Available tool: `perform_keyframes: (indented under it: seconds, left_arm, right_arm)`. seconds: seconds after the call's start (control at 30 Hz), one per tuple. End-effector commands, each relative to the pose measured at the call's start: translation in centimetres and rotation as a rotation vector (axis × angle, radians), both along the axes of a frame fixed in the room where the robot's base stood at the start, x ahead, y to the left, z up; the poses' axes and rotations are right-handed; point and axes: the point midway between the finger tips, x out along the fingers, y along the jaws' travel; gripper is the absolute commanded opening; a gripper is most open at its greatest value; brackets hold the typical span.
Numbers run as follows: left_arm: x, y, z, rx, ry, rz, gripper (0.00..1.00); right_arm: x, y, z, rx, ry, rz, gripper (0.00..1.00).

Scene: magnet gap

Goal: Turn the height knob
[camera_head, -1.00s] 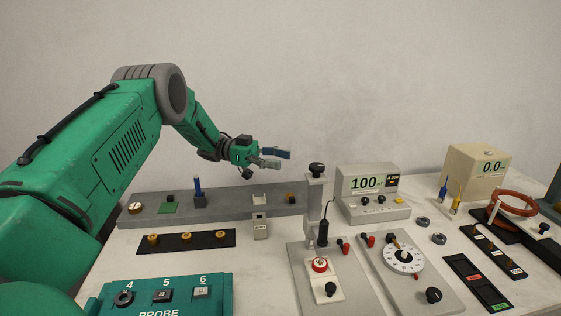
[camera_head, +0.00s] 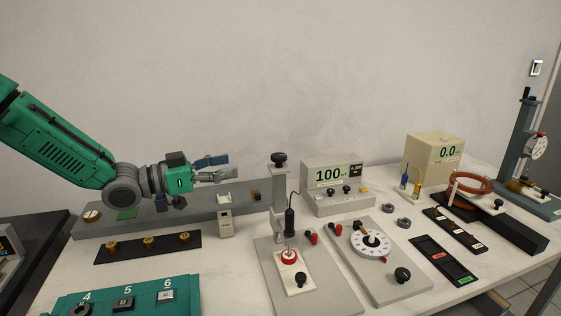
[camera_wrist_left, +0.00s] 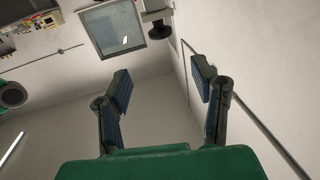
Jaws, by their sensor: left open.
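A black knob (camera_head: 279,158) caps the grey upright post (camera_head: 279,190) that stands on a grey base plate; I take it for the height knob. My left gripper (camera_head: 231,167) is to the left of this knob, at about its height in the picture, with a clear gap between them. Its fingers are spread, with nothing between them. In the left wrist view the left gripper (camera_wrist_left: 165,95) also shows open and empty, and a dark round knob-like part (camera_wrist_left: 160,32) on a grey piece lies beyond the fingers near the top. My right gripper is out of view.
A grey rail (camera_head: 100,228) runs behind the gripper. A meter reading 100 (camera_head: 335,178) stands right of the post. A teal panel (camera_head: 125,306) is in front.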

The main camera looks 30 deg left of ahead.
Motion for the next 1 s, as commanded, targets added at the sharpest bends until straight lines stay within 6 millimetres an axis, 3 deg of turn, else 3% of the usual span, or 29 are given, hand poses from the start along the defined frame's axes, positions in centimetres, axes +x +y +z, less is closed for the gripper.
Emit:
perform_keyframes:
  seconds: [0.17, 0.7, 1.0]
  left_arm:
    - [0.6, -0.5, -0.3, -0.003, 0.004, 0.001, 0.52]
    - [8.8, -6.0, -0.3, 0.002, 0.006, -0.001, 0.52]
    - [11.3, -7.1, -0.2, -0.003, 0.005, 0.000, 0.52]
  right_arm:
    - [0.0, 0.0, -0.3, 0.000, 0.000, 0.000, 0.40]
    - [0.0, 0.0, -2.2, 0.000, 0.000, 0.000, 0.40]
    - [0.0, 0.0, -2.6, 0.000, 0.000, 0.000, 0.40]
